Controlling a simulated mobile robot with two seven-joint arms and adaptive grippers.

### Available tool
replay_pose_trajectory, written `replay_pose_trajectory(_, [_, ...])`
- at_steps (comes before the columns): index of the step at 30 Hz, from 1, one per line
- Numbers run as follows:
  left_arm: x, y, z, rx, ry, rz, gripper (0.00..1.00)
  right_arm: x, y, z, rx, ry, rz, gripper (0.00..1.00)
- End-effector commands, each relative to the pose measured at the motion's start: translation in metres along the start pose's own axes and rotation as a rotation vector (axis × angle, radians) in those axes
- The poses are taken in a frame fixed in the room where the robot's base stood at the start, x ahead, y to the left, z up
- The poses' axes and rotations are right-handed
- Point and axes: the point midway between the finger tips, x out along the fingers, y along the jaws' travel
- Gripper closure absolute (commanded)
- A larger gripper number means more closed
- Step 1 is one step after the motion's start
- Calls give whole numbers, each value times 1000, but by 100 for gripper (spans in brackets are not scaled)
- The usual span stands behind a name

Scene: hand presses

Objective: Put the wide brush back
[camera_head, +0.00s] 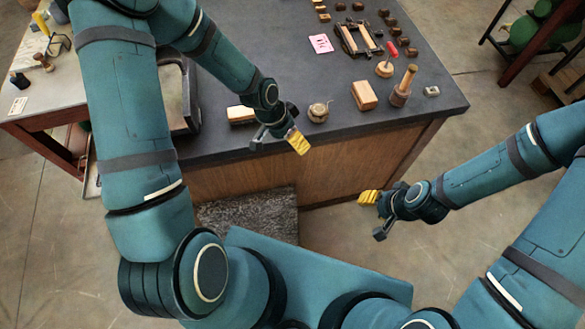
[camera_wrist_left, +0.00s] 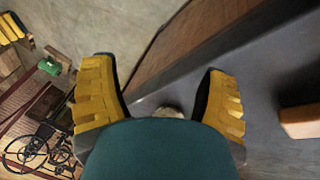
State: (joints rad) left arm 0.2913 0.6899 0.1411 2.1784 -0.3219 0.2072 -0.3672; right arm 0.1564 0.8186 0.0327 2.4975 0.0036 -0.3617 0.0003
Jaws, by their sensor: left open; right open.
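A flat wooden block with a pale side (camera_head: 241,115), possibly the wide brush, lies on the dark bench top near its front edge, partly behind my left gripper. I cannot tell for sure that it is the brush. My left gripper (camera_head: 278,143) is open and empty at the bench's front edge, just right of that block and apart from it. Its two yellow-padded fingers stand wide apart in the left wrist view (camera_wrist_left: 163,105), where a wooden piece (camera_wrist_left: 301,121) shows at the right edge. My right gripper (camera_head: 372,215) is open and empty over the floor in front of the bench.
A dark press-like frame (camera_head: 187,95) stands left. The bench's middle is clear.

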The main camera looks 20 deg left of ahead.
Motion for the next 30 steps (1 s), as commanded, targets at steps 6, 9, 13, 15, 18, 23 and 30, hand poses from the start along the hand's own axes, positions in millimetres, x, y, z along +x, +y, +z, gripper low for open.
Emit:
replay_pose_trajectory(6, [44, 62, 49, -443, 70, 13, 26, 0, 0, 0, 0, 0, 0, 53])
replay_pose_trajectory(9, [49, 70, 65, -563, 87, -11, 26, 0, 0, 0, 0, 0, 0, 53])
replay_pose_trajectory(13, [51, 73, 73, -629, 99, -29, 26, 0, 0, 0, 0, 0, 0, 53])
replay_pose_trajectory(15, [51, 73, 74, -638, 101, -32, 26, 0, 0, 0, 0, 0, 0, 53])
replay_pose_trajectory(18, [51, 73, 74, -637, 102, -32, 26, 0, 0, 0, 0, 0, 0, 53])
replay_pose_trajectory(23, [53, 72, 74, -635, 102, -31, 26, 2, 0, 0, 0, 0, 0, 53])
replay_pose_trajectory(30, [86, 65, 82, -631, 96, -32, 26, 34, 12, 6, -2, -6, 3, 53])
